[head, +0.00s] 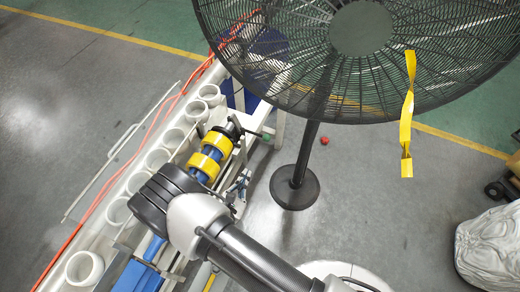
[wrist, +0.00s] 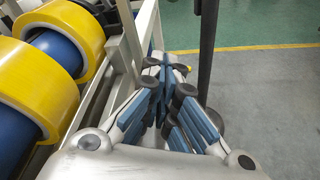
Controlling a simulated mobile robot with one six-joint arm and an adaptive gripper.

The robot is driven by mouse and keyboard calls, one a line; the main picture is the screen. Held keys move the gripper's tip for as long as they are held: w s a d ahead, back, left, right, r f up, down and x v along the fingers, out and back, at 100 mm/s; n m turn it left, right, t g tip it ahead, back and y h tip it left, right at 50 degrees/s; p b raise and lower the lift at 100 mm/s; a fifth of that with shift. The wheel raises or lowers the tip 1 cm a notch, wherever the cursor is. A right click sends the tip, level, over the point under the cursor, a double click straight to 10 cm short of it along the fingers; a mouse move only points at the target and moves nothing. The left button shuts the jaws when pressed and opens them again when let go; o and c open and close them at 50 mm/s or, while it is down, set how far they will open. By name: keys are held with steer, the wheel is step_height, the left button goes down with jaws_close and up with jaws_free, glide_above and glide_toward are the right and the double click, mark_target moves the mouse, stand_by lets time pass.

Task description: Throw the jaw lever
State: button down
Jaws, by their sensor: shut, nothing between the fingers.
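A dark bar with a knob-like end (head: 265,134), which looks like the jaw lever, sticks out to the right at the far end of the blue roller in the head view. I cannot make it out for sure in the wrist view. Yellow tape rolls (head: 211,149) sit on the blue roller; they also show at the left of the wrist view (wrist: 68,32). My gripper (head: 242,182) is beside the rolls, on their right and nearer than the bar. In the wrist view its blue-padded fingers (wrist: 168,88) are shut and empty, apart from the rolls.
A white metal frame (wrist: 127,50) runs close along the left of my gripper. A large black fan (head: 300,60) stands on a pole with a round base (head: 294,187) to the right. Several white tubes (head: 84,268) line the left side. Grey floor right of the frame is mostly clear.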

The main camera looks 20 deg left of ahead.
steer(key=w+d+r+b, duration=0.1)
steer(key=w, duration=1)
steer(key=shift+w+d+b, duration=0.2)
steer(key=shift+w+b, duration=0.1)
steer(key=shift+r, duration=0.2)
steer(key=shift+r+n, duration=0.2)
steer(key=shift+n, duration=0.1)
